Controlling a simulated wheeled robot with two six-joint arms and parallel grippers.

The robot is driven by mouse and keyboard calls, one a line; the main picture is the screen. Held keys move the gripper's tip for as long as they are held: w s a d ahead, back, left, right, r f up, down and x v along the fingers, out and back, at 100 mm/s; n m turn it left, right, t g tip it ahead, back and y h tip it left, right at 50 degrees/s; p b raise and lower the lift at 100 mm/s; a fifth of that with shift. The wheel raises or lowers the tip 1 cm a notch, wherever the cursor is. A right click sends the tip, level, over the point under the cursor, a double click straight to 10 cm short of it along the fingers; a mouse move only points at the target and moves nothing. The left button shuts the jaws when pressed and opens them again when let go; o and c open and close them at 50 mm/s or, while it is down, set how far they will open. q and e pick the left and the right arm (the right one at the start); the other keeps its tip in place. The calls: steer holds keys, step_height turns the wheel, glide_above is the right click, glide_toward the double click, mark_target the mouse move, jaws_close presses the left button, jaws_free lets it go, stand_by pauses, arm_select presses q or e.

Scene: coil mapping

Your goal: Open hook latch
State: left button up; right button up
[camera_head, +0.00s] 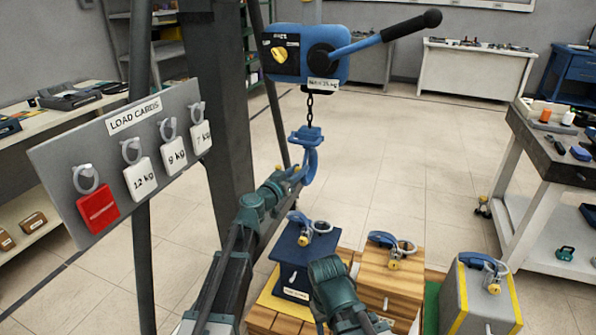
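The blue hook (311,165) hangs on a short chain (310,108) below the blue lever hoist (305,55), with nothing hung on it that I can see. A small brass-coloured piece (297,174) shows at the hook's left side, where a latch could be; its exact state is too small to tell. My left gripper (293,178) reaches up from below and its tip is at the left side of the hook, touching or very close. Whether its fingers are open or shut is unclear. My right arm is at the bottom centre; its fingers cannot be made out.
Below the hook stand a dark blue block (300,259), a wooden block (391,282) and a grey block with yellow stripes (480,297), each with a shackle on top. A load card board (125,150) is at left. A workbench (560,150) is at right.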

arm_select(q)
jaws_close()
stand_by(0.8)
steer(key=shift+r+p, duration=0.2)
steer(key=shift+p, duration=0.2)
steer(key=r+g+p, duration=0.1)
steer(key=p, duration=0.4)
steer(key=r+g+y+p, duration=0.1)
steer(key=r+g+p, duration=0.1)
steer(key=p, duration=0.3)
steer(key=r+g+y+p, duration=0.1)
steer(key=r+g+p, duration=0.1)
steer(key=p, duration=0.2)
steer(key=shift+s+a+n+p, duration=0.1)
steer(key=shift+s+n+p, duration=0.25)
steer(key=shift+n+p, duration=0.05)
steer(key=shift+r, duration=0.15)
steer(key=shift+w+r, duration=0.1)
steer(key=shift+r, duration=0.05)
stand_by(0.5)
